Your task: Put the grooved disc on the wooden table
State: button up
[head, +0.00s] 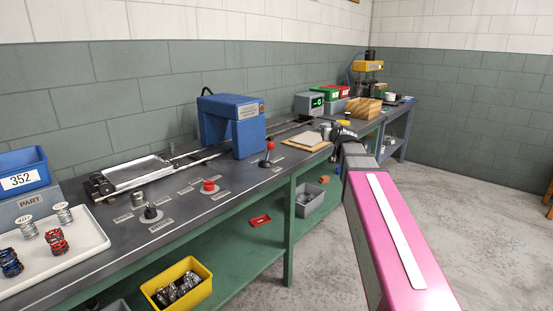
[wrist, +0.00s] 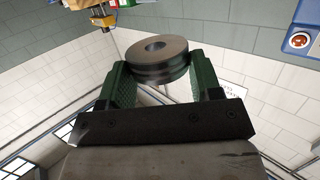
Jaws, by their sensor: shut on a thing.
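The grooved disc (wrist: 158,62) is a dark grey ring with a centre hole and a groove around its rim. In the wrist view it sits between the green finger pads of my gripper (wrist: 157,74), which is shut on it. In the head view my gripper (head: 342,132) is small and dark, over or beside the far part of the long bench; the disc cannot be made out clearly there. No wooden table shows whole. An orange-brown wooden piece (head: 549,191) is cut off at the right edge of the head view, and I cannot tell what it belongs to.
The long dark bench (head: 120,262) carries a blue machine (head: 232,126), a red-knobbed lever (head: 268,152) and a white tray (head: 80,246). A wooden block (head: 364,108) and a yellow press (head: 370,66) stand farther back. The floor (head: 480,215) at right is clear.

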aim_at(278, 160)
jog(key=s+a+f+n+g+y, duration=0.3)
jog(key=a+f+n+y, duration=0.1)
jog(key=f+y, duration=0.1)
jog(key=s+a+f+n+g+y, duration=0.2)
jog(key=s+a+f+n+y, duration=0.1)
jog(key=f, duration=0.4)
jog(key=shift+s+a+n+g+y, duration=0.4)
jog(key=shift+a+n+y, duration=0.1)
jog(key=shift+n+y, duration=0.6)
jog(key=shift+w+a, duration=0.1)
jog(key=shift+w, duration=0.05)
jog(key=r+x, duration=0.1)
jog(key=x, duration=0.4)
jog(key=r+x, duration=0.1)
jog(key=x, duration=0.5)
jog(key=r+x, duration=0.2)
jog(key=x, duration=0.4)
jog(key=shift+w+a+f, duration=0.1)
jog(key=shift+w+a, duration=0.25)
jog(key=shift+a, duration=0.2)
jog(key=shift+s+f, duration=0.1)
jog(key=o, duration=1.1)
jog(key=shift+o, duration=0.2)
jog(key=shift+f, duration=0.1)
